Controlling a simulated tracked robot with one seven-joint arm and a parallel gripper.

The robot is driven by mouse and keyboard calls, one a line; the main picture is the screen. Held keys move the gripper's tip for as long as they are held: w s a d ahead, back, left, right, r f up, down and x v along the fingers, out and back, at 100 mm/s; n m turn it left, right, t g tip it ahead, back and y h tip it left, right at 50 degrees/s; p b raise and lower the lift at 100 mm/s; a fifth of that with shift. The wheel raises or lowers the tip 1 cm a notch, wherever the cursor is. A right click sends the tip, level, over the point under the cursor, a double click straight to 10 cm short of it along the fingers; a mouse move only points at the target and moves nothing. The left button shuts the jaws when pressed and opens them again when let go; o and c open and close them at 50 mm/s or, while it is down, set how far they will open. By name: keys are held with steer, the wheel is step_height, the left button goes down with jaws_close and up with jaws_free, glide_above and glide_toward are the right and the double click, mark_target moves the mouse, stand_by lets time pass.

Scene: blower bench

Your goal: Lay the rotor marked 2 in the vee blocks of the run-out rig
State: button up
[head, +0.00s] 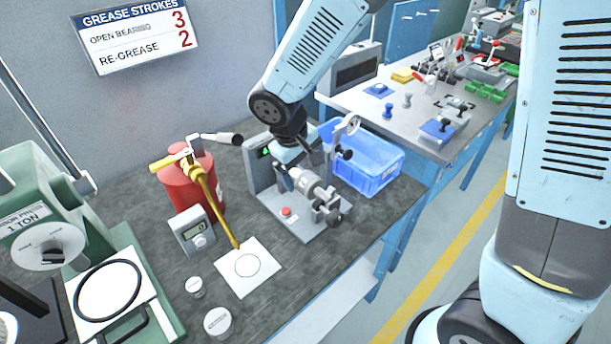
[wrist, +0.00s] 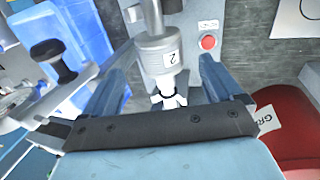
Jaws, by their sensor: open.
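The rotor marked 2 (wrist: 155,55) is a grey stepped cylinder with a white tag reading 2. In the head view the rotor (head: 312,186) lies lengthwise over the base plate of the run-out rig (head: 299,229). A dark vee block (head: 327,214) shows at its near end; the far support is hidden by my gripper. It appears to lie in the rig, but its seating in both vees cannot be seen. My gripper (wrist: 164,76) is open, one finger on each side of the rotor's end and thin shaft, with visible gaps. My gripper (head: 287,177) also shows in the head view.
The rig has a red button (head: 287,212) and a dial gauge (head: 347,125) with a black knob. A blue crate (head: 362,165) stands close behind.

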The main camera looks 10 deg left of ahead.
steer(key=v, duration=1)
steer(key=shift+f, duration=0.1)
steer(key=w+d+r+m+y, duration=0.15)
steer(key=d+r, duration=0.25)
steer(key=d, duration=0.5)
steer(key=d+r+m, duration=0.3)
steer(key=d+r, duration=0.2)
steer(key=d, duration=0.3)
steer(key=s+d+r+m+t, duration=0.1)
steer(key=s+d, duration=0.3)
steer(key=d, duration=0.4)
steer(key=s+d+r+m+t, duration=0.2)
steer(key=s+d+r+m, duration=0.1)
steer(key=d, duration=0.5)
steer(key=shift+s+m, duration=0.75)
steer(key=shift+s, duration=0.35)
steer(key=shift+d+y, duration=0.1)
steer(key=shift+y, duration=0.15)
